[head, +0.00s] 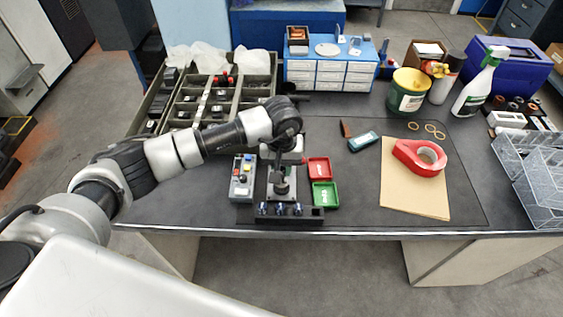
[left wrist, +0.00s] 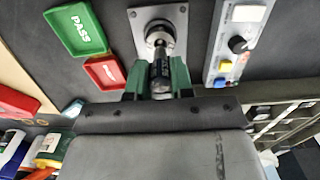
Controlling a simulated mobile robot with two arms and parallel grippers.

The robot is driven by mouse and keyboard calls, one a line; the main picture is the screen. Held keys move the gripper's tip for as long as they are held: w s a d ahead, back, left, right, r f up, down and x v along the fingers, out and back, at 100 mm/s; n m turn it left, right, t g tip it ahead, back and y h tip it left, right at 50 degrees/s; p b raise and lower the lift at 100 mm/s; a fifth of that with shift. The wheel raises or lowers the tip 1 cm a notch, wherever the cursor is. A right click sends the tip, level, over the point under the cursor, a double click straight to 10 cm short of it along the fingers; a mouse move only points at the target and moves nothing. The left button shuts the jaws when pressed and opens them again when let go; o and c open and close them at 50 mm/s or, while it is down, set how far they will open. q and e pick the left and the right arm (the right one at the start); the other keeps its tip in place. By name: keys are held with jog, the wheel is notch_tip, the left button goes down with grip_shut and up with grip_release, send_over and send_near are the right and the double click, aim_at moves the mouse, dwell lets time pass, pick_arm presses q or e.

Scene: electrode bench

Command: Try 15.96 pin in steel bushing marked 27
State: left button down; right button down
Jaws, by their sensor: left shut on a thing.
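My left gripper (head: 285,160) reaches in over the bench and points down above a small fixture. In the left wrist view its green fingers (left wrist: 158,78) are shut on a dark, slim pin gauge (left wrist: 160,68). The pin's far end lines up with a round steel bushing (left wrist: 159,35) on a light metal plate (left wrist: 140,22). I cannot tell whether the tip is inside the bushing or just above it. The bushing also shows below the gripper in the head view (head: 281,188). No marking is readable on either. My right gripper is not in view.
A dark rack (head: 290,214) with several blue-marked pieces stands at the front edge. A control box (head: 242,178) stands left of the fixture. A red tray (head: 319,168) and a green PASS tray (head: 325,195) lie right. Brown paper (head: 405,200) carries red tape (head: 420,158).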

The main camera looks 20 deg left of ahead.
pick_arm(q)
jog(key=shift+b, duration=0.3)
dwell(1.0)
jog(key=shift+f+b, duration=2.1)
jog(key=shift+b, duration=0.05)
dwell(1.7)
jog(key=c, duration=0.9)
grip_release()
notch_tip(320, 180, up, 11)
jog(key=shift+f+b, duration=0.1)
jog(key=shift+b, duration=0.5)
